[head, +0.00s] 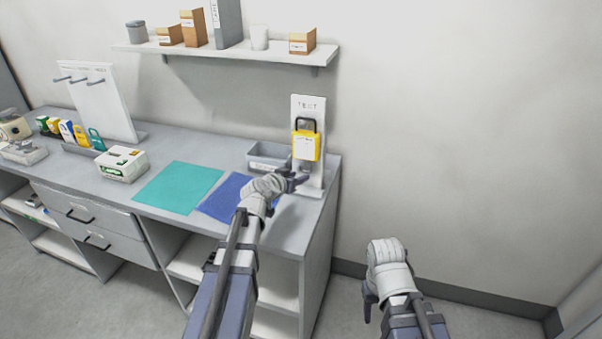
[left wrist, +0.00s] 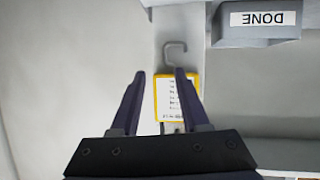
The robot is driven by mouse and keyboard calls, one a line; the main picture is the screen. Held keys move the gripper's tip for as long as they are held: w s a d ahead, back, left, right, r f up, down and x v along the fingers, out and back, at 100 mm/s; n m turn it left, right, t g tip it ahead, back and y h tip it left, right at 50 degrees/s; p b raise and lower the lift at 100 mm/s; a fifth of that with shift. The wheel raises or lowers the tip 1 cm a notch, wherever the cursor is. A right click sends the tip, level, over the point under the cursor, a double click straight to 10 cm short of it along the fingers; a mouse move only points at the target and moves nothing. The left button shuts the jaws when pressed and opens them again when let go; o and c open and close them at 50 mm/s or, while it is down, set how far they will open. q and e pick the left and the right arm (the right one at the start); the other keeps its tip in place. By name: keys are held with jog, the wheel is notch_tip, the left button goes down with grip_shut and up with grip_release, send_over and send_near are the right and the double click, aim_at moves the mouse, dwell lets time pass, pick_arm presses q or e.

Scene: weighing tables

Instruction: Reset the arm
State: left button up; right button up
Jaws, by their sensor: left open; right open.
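My left gripper (head: 298,181) is open and empty, just below the padlock in front of the board. It also shows in the left wrist view (left wrist: 160,73). My right gripper (head: 369,302) is open and hangs low, right of the table, away from everything.
A grey DONE tray (head: 268,163) stands left of the board. Blue (head: 225,197) and teal (head: 178,187) mats lie on the table. A loaded shelf (head: 230,52) hangs above.

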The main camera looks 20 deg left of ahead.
pick_arm(q)
jog(key=p+v, duration=0.1)
jog(key=v, duration=0.3)
jog(key=shift+s+r, duration=0.1)
jog(key=shift+s, duration=0.05)
jog(key=s+d+f+m+g+h, duration=0.1)
jog(key=s+d+f+g, duration=0.3)
jog(key=d, duration=0.4)
jog(key=s+d+f+m+g, duration=0.2)
jog(key=s+d+f+g, duration=0.1)
jog(key=s+d+f, duration=0.4)
jog(key=s+d+f+g+y, duration=0.1)
jog(key=s+g+y, duration=0.1)
jog(key=s, duration=0.5)
jog(key=s+d+f+n+g+y, duration=0.1)
jog(key=s+d+g+y, duration=0.1)
jog(key=s, duration=0.6)
jog(key=shift+s+d+g+y, duration=0.15)
jog(key=shift+s+g+y, duration=0.15)
jog(key=shift+g+y, duration=0.6)
jog(key=shift+f+h, duration=0.1)
jog(key=shift+h, duration=0.2)
